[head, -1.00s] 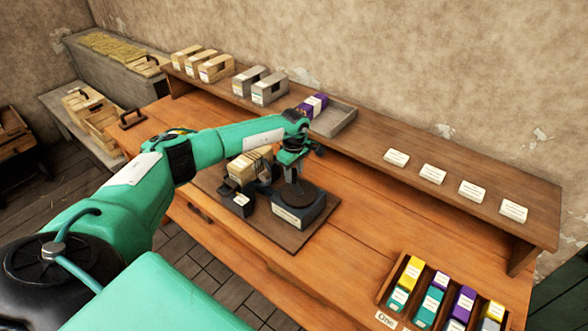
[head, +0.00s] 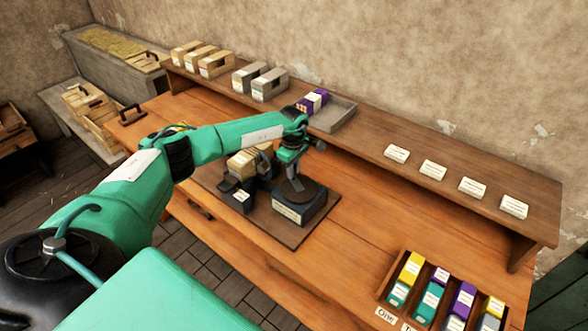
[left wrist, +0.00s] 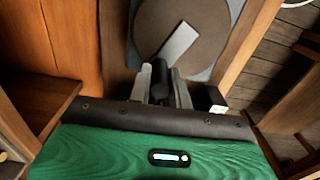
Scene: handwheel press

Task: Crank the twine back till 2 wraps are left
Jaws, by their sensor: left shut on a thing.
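The cranked device (head: 292,213) stands on a dark board on the bench, a dark box with a white label and a round dark disc on top. The disc (left wrist: 150,20) and its pale grey crank arm (left wrist: 177,42) fill the upper middle of the left wrist view. My left gripper (head: 292,160) is above the disc, and its fingers (left wrist: 162,88) are shut on the black crank handle (left wrist: 160,76). A pale wrapped block (head: 246,165) sits beside the device, partly behind my arm. I cannot make out or count twine wraps. My right gripper is out of view.
A raised shelf (head: 370,150) along the wall holds pale and grey boxes (head: 268,84), purple boxes (head: 312,100) by a grey tray (head: 338,114), and several white cards (head: 432,170). A divided tray (head: 383,288) of coloured boxes is front right. Bench between is clear.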

